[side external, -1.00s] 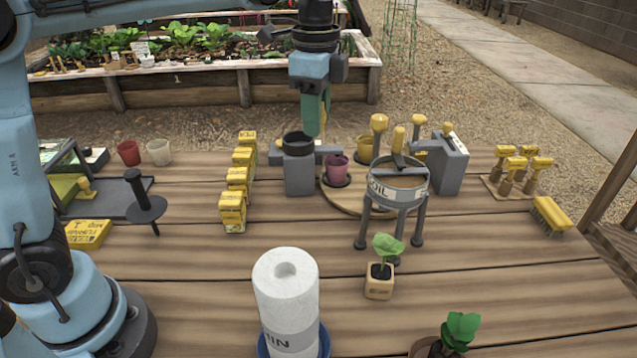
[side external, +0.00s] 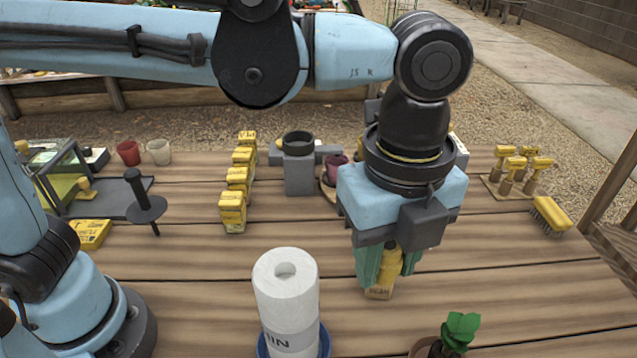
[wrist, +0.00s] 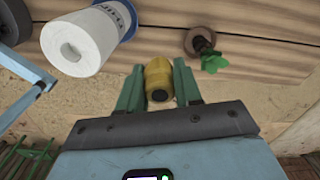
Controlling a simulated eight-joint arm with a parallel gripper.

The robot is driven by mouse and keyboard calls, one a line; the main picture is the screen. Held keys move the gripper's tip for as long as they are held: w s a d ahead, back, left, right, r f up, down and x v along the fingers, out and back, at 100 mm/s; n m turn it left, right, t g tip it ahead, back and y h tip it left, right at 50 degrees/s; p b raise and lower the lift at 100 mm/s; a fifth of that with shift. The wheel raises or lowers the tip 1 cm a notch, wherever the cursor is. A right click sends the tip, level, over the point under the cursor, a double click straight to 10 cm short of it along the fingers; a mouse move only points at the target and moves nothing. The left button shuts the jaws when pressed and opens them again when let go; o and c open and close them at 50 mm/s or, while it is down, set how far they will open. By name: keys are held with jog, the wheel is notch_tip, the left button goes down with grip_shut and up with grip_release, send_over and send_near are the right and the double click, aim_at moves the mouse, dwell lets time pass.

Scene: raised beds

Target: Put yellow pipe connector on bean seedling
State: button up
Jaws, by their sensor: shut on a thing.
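The yellow pipe connector (side external: 391,262) is held between the green fingers of my gripper (side external: 388,272), which points down. In the wrist view the connector (wrist: 158,74) sits between both fingers, its dark opening visible.
Yellow boxes (side external: 235,190) stand in a row further back. A yellow brush (side external: 551,215) lies at the right.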

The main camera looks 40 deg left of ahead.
aim_at(383, 273)
notch_tip(383, 273, down, 3)
jog(key=shift+r, duration=0.15)
jog(key=shift+w+a+f, duration=0.15)
jog(key=shift+w+f, duration=0.1)
jog(key=w+a+f, duration=0.1)
jog(key=w+f, duration=0.1)
jog(key=w, duration=0.1)
jog(key=w+a+f, duration=0.2)
jog(key=w, duration=0.1)
jog(key=w+a+f, duration=0.2)
jog(key=w+f, duration=0.1)
jog(key=w, duration=0.1)
jog(key=shift+f, duration=1.9)
jog(key=shift+f, duration=0.15)
jog(key=o, duration=1.1)
